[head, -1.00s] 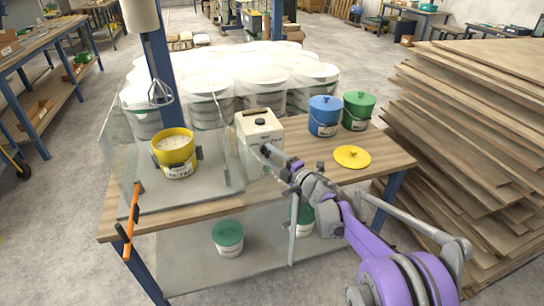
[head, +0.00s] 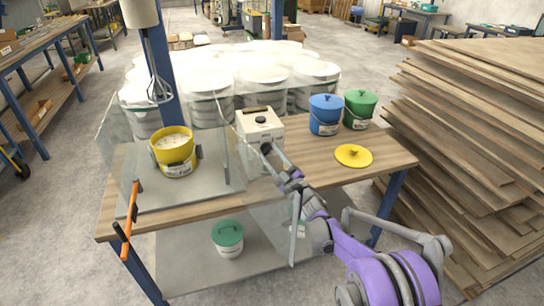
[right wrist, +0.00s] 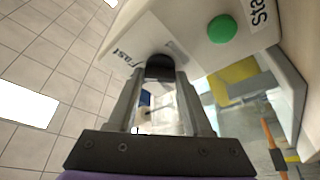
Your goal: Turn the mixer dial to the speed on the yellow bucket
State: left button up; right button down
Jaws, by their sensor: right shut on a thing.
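The yellow bucket (head: 174,150), filled with a pale mix, stands on the table's left part, with a front label too small to read. The mixer whisk (head: 158,88) hangs above it. The white control box (head: 259,128) stands to the bucket's right. My right gripper (head: 267,150) is at the box's front. In the right wrist view my right gripper (right wrist: 160,78) is shut on the black dial (right wrist: 160,66). The word "Fast" shows left of the dial, and a green button (right wrist: 222,29) is at its upper right. The dial's pointer cannot be made out. My left gripper is out of view.
A clear guard with an orange handle (head: 130,205) surrounds the bucket area. A blue bucket (head: 325,116), a green bucket (head: 360,110) and a yellow lid (head: 354,156) are on the table's right side. Stacked boards (head: 475,130) stand further right.

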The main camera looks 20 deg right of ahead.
jog(key=shift+m, duration=0.5)
jog(key=shift+c, duration=1.6)
grip_release()
jog(key=shift+s, duration=0.1)
jog(key=v, duration=1)
jog(key=shift+s+f+p, duration=0.2)
jog(key=shift+s+p, duration=0.1)
jog(key=shift+h, duration=0.4)
